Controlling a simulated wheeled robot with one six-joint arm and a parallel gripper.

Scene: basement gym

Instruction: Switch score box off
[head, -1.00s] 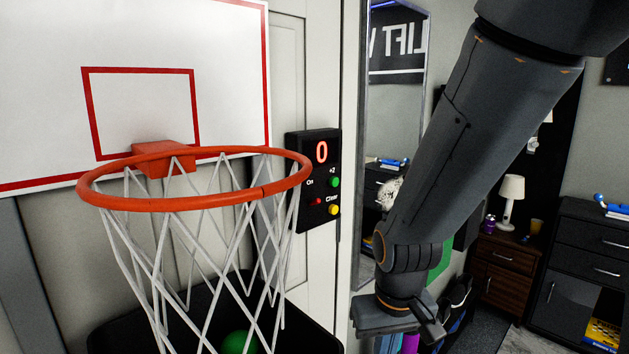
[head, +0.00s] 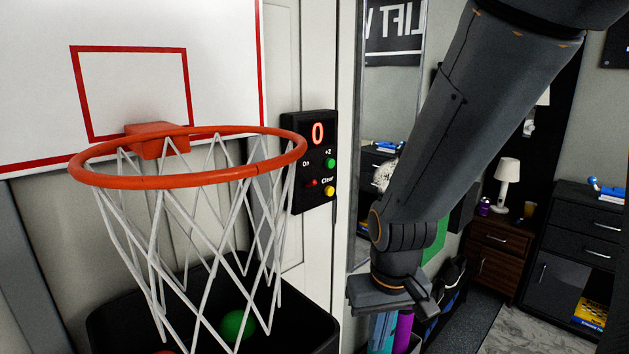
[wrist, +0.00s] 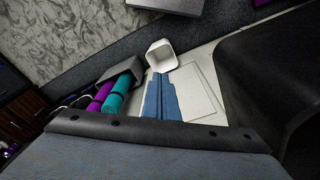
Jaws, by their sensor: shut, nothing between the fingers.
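The score box (head: 301,196) is a black panel on the pale wall, right of the basketball hoop in the head view. Its display shows a lit red 0. Under the word "On" is a small red switch (head: 312,183). The score box is not in the wrist view.
The orange hoop (head: 180,180) and net stand left of the score box, close to it. A mirror (head: 350,215) is to its right. Purple (wrist: 99,96) and teal (wrist: 118,93) rolls and a white bin (wrist: 161,52) lie below my gripper. A drawer cabinet (head: 570,220) stands far right.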

